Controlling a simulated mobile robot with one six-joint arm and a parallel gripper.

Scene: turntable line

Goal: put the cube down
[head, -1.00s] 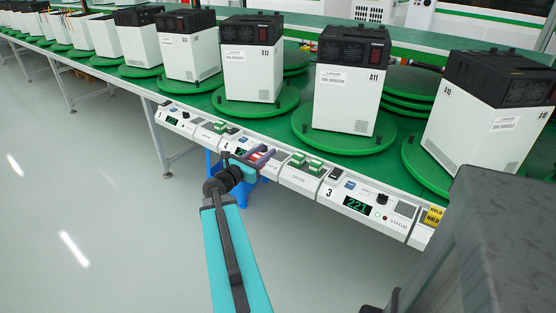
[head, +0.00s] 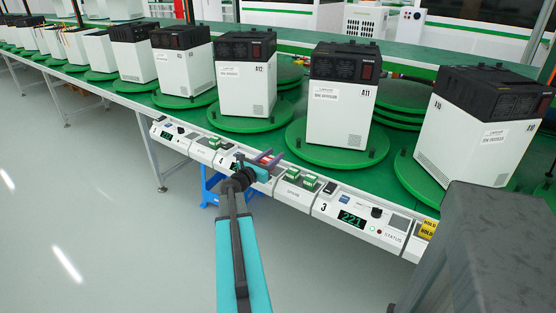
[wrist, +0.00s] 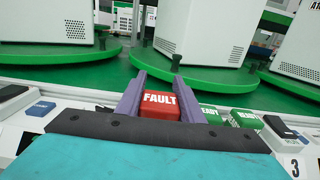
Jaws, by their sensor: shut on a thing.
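A red cube marked FAULT (wrist: 160,104) sits between the purple fingers of my gripper (wrist: 158,92) in the wrist view. In the head view my gripper (head: 265,159) is over the front control panel of the line, left of two green cubes (head: 302,177). The red cube (head: 265,164) shows only in small part there. I cannot tell whether its underside touches the panel. In the wrist view two green cubes marked READY (wrist: 229,116) lie just right of the right finger.
White machines with black tops, such as A12 (head: 245,85) and A11 (head: 341,105), stand on green turntables (head: 330,154) behind the panel. A panel numbered 3 (head: 355,221) with switches and a lit display is to the right. A blue stool (head: 215,187) stands below.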

